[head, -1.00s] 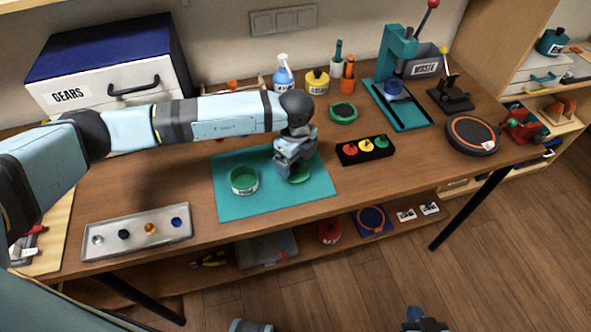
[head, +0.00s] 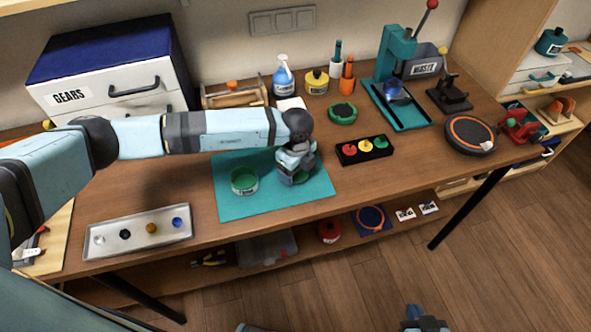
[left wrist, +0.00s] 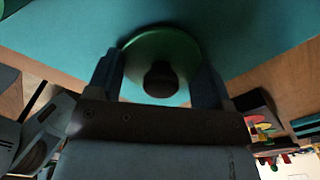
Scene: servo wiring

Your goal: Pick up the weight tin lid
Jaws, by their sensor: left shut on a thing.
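The weight tin lid (left wrist: 160,55) is a round green disc with a dark knob. In the left wrist view it lies between the two fingers of my left gripper (left wrist: 162,85), which is shut on it. In the head view my left gripper (head: 292,176) is low over the right part of the teal mat (head: 232,206) and hides most of the lid. The open green tin (head: 244,182) with a white label stands on the mat to the left. A dark blue part at the bottom edge of the head view seems to be my right gripper (head: 426,321); its jaws cannot be made out.
A black holder with red, yellow and green pieces (head: 364,150) stands right of the mat. A metal tray (head: 138,233) with small balls lies at the left. A green round object (head: 342,113), bottles and a teal press (head: 398,50) stand behind.

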